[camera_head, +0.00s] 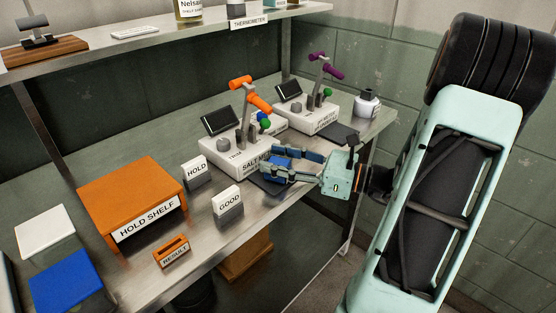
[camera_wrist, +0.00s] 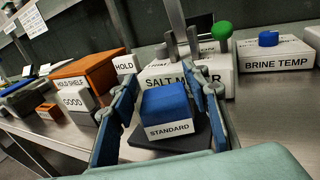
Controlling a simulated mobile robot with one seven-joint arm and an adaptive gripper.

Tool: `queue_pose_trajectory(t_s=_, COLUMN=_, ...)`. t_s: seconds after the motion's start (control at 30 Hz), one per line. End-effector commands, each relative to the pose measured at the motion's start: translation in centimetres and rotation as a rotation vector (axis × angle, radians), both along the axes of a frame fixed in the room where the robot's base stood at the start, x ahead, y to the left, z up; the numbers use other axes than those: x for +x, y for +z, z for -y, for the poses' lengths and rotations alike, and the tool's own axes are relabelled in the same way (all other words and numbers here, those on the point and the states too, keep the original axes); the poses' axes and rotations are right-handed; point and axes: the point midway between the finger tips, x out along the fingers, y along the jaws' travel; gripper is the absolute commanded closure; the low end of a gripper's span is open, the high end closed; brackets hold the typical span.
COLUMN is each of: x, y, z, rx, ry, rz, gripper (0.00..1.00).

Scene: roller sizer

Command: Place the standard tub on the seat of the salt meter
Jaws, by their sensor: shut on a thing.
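The standard tub is a small blue block with a white "STANDARD" label. In the wrist view the standard tub (camera_wrist: 165,104) sits between the fingers of my gripper (camera_wrist: 166,96), label towards the camera. In the head view my gripper (camera_head: 268,168) reaches in from the right and its fingers partly hide the tub. A dark pad (camera_wrist: 205,134) lies under the tub; I cannot tell whether they touch. The salt meter (camera_head: 230,158) is a white box with posts, an orange handle and a green knob, just behind the gripper. Its front shows in the wrist view (camera_wrist: 160,78). Its seat is not clearly visible.
A second white meter (camera_head: 323,121) with a purple handle and a white bottle (camera_head: 367,103) stand behind right. A box labelled "BRINE TEMP" (camera_wrist: 274,61) is near the salt meter. HOLD (camera_head: 196,170) and GOOD (camera_head: 228,202) signs and an orange hold shelf (camera_head: 125,190) stand left.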

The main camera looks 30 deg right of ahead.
Motion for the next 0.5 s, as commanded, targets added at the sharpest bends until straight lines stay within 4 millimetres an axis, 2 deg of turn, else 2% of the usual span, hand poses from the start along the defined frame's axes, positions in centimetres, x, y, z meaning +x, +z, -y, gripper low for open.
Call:
queue_pose_trajectory(t_s=0.17, x=-0.01, y=-0.35, z=-0.01, rx=0.001, ry=0.0, rz=0.0, gripper=0.84)
queue_pose_trajectory(t_s=0.2, x=-0.01, y=-0.31, z=0.0, rx=0.001, ry=0.0, rz=-0.001, gripper=0.54)
queue_pose_trajectory(t_s=0.33, x=-0.01, y=-0.29, z=0.0, rx=0.001, ry=0.0, rz=-0.001, gripper=0.4)
queue_pose_trajectory(t_s=0.5, x=-0.01, y=-0.29, z=0.01, rx=0.001, ry=0.0, rz=-0.001, gripper=0.4)
